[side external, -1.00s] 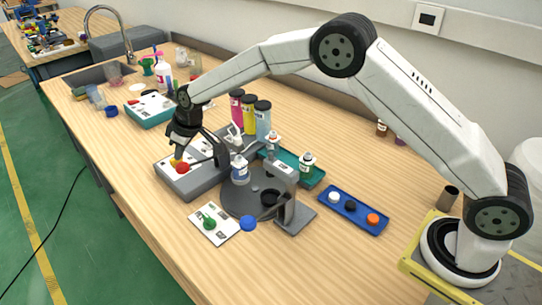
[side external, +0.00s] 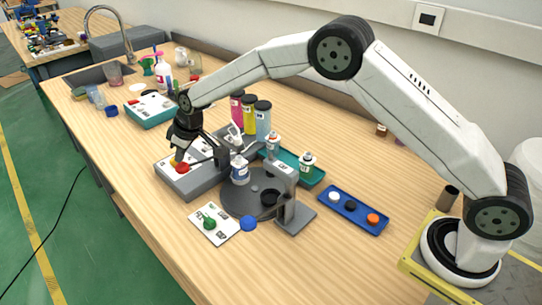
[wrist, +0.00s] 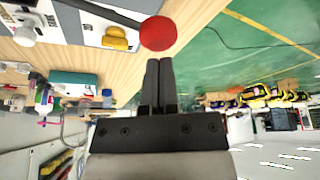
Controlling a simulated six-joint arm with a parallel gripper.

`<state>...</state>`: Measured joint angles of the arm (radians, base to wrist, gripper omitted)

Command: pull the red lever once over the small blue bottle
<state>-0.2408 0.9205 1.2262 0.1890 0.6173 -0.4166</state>
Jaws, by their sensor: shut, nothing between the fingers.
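The red lever's round knob (side external: 183,168) is on a dark rod above the grey dispenser base (side external: 186,184). In the wrist view the red knob (wrist: 158,33) is just beyond my fingertips, with its rod running to the upper left. My gripper (side external: 178,158) is shut and empty, pointing down at the knob. Its closed fingers also show in the wrist view (wrist: 159,62); I cannot tell whether they touch the knob.
A blue tray (side external: 353,212) with white, black and orange caps lies right of the plate. A teal tray (side external: 312,176) with bottles is behind it. Pink, yellow and pale blue cylinders (side external: 249,116) stand behind the dispenser. A card with a green piece (side external: 214,229) lies in front.

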